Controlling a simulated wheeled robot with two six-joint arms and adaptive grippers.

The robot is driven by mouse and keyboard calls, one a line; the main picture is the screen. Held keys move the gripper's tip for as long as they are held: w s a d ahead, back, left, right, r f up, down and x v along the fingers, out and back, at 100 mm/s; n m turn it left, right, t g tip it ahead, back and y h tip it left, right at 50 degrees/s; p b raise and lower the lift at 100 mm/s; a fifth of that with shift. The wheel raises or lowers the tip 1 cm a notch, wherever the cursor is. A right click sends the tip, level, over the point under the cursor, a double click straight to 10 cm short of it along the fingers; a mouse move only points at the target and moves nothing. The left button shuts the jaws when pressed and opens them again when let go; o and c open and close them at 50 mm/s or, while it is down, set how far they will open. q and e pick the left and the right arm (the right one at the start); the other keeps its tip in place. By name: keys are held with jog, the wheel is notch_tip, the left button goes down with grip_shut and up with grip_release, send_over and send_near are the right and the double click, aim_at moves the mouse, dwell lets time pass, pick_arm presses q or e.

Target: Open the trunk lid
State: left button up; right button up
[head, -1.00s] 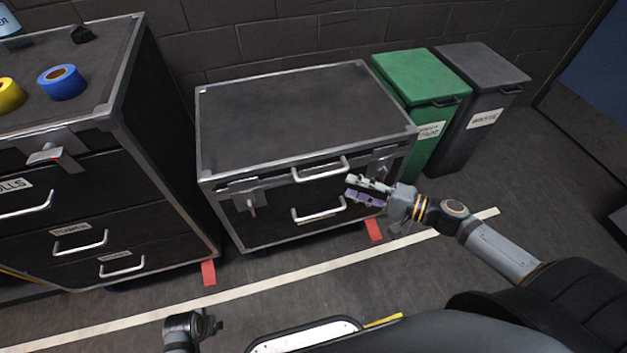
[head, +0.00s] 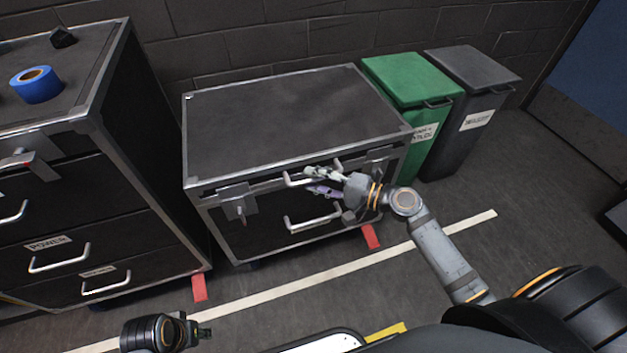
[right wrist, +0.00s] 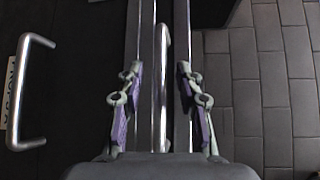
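The black trunk (head: 290,120) with metal edging stands in the middle of the head view, its lid closed. The lid's silver handle (head: 290,181) is high on the front face, partly hidden by my right gripper (head: 313,181). In the right wrist view my open right gripper (right wrist: 161,100) has one finger on each side of that handle bar (right wrist: 162,75), with gaps showing on both sides. A lower handle (head: 313,221) is on the trunk front; a latch (head: 238,207) is at left. My left gripper (head: 203,332) is low in the head view, far from the trunk; its opening is unclear.
A black drawer cabinet (head: 70,200) with blue tape (head: 36,85) on top stands left of the trunk. A green bin (head: 410,78) and a grey bin (head: 472,68) stand at right. A brick wall is behind. The floor in front is clear, with a white line (head: 330,272).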

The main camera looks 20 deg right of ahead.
jog(key=shift+w+a, duration=0.3)
grip_shut()
dwell(0.3)
